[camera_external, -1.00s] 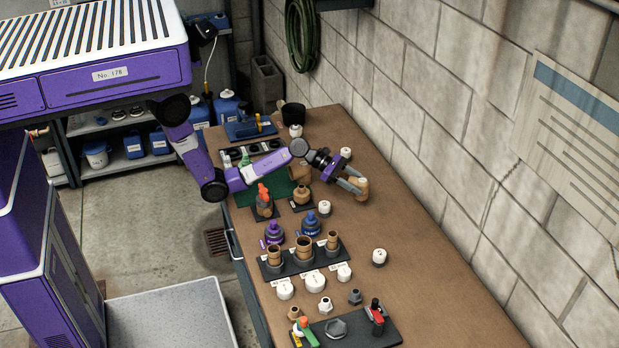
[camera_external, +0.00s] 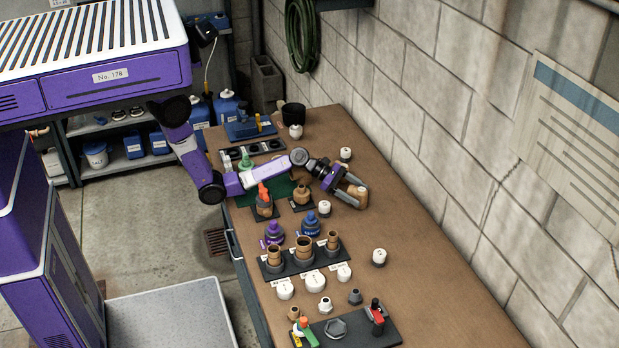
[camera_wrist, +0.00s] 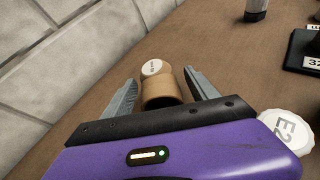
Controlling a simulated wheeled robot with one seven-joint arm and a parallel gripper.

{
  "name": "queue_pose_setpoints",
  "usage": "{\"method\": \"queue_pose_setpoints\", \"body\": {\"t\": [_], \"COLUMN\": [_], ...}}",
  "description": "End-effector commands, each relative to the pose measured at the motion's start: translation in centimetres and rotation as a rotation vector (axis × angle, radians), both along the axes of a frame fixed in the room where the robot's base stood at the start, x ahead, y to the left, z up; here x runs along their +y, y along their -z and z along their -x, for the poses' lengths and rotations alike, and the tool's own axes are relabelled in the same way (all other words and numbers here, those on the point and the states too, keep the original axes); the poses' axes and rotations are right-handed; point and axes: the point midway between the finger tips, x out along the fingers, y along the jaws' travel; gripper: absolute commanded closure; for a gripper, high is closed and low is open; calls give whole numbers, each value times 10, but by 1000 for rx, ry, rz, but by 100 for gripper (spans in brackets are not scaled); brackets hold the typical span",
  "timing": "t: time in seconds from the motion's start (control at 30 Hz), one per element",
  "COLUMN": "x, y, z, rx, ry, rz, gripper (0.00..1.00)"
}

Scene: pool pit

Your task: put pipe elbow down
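The tan pipe elbow (camera_external: 356,192) rests on the brown bench top near the wall side. In the wrist view the elbow (camera_wrist: 160,90) shows a white label on its far end and an open mouth towards me. My gripper (camera_external: 352,194) is low over the bench, with its fingers on either side of the elbow. In the wrist view my gripper (camera_wrist: 161,84) is open, with a narrow gap visible between each grey finger and the elbow.
A white cap marked E2 (camera_wrist: 288,130) stands close to the right of my gripper. Another white-topped piece (camera_external: 345,154) stands behind it. Tan fittings in a dark rack (camera_external: 303,262) stand nearer the camera. The block wall (camera_external: 470,130) borders the bench; bench room lies towards the front right.

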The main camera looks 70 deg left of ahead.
Motion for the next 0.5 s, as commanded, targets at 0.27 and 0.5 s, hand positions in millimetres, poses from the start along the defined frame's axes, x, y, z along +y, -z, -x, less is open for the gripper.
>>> {"method": "queue_pose_setpoints", "body": {"t": [0.27,0.5], "x": [6,35], "y": [-6,-24], "z": [6,36], "rx": [1,-1], "ry": [-2,-4], "rz": [1,3], "gripper": [33,33]}}
